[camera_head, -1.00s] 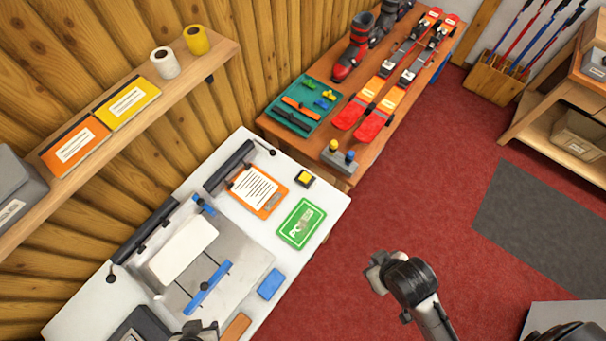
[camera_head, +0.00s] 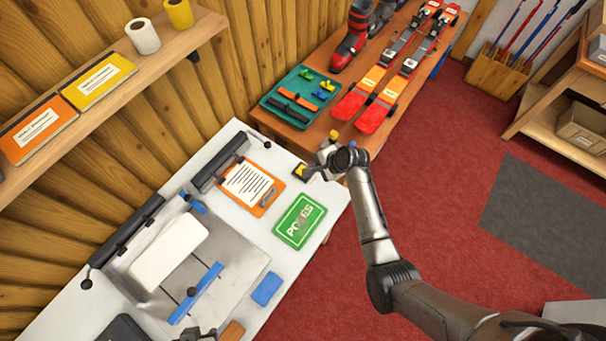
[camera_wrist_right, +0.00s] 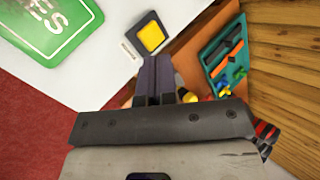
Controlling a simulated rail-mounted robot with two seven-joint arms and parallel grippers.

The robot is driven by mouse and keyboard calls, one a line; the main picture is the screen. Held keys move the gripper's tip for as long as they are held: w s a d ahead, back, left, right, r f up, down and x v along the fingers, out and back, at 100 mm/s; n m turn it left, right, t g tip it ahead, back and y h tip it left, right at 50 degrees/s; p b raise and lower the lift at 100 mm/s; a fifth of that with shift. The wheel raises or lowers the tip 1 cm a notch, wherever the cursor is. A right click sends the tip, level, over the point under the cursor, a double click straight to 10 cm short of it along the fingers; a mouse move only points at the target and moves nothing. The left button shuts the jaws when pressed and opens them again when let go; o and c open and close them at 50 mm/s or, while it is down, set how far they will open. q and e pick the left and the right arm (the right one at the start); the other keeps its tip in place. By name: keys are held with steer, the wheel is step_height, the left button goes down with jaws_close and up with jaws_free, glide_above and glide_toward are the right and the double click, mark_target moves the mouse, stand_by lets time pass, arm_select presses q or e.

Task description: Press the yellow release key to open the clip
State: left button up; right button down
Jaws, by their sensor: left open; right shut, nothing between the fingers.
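The yellow release key (camera_head: 301,171) sits on a small dark base at the bench's far right corner. It also shows clear of the fingers in the right wrist view (camera_wrist_right: 151,37). My right gripper (camera_head: 314,170) is shut and empty, its fingertips (camera_wrist_right: 157,62) close beside the key; I cannot tell whether they touch. An orange board (camera_head: 262,207) with a printed sheet (camera_head: 246,184) lies left of the key. A dark bar (camera_head: 218,165) runs along its left edge, and a small grey piece is on its lower right. My left gripper (camera_head: 196,334) is open, mostly cut off at the bottom edge.
A green card (camera_head: 300,220) and a blue block (camera_head: 267,289) lie on the white bench (camera_head: 228,226). A padded press with a blue bar (camera_head: 196,293) stands left. Behind the right gripper is a wooden table with a green tray (camera_head: 277,102) and skis (camera_head: 374,112).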

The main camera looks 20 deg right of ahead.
arm_select(q)
steer(key=shift+d+f+b, duration=0.2)
steer(key=shift+f+b, duration=0.35)
steer(key=shift+f, duration=0.3)
arm_select(e)
steer(key=w+a+m+y, duration=0.1)
steer(key=w+a+m, duration=0.1)
steer(key=w, duration=0.3)
steer(key=shift+w+a+r+m+t, duration=0.15)
steer(key=shift+w+m+t, duration=0.25)
steer(key=shift+m, duration=0.3)
arm_select(q)
steer(key=shift+f, duration=0.1)
arm_select(e)
steer(key=shift+s, duration=0.1)
arm_select(q)
step_height(320, 180, down, 8)
steer(key=b, duration=0.8)
steer(key=shift+a+f, duration=0.15)
arm_select(e)
glide_above(303, 166)
steer(key=s, duration=0.2)
steer(key=f, duration=0.7)
steer(key=shift+s+a, duration=0.1)
steer(key=shift+a, duration=0.3)
arm_select(q)
steer(key=shift+f+b, duration=0.35)
steer(key=shift+b, duration=0.2)
arm_select(e)
steer(key=shift+f, duration=0.95)
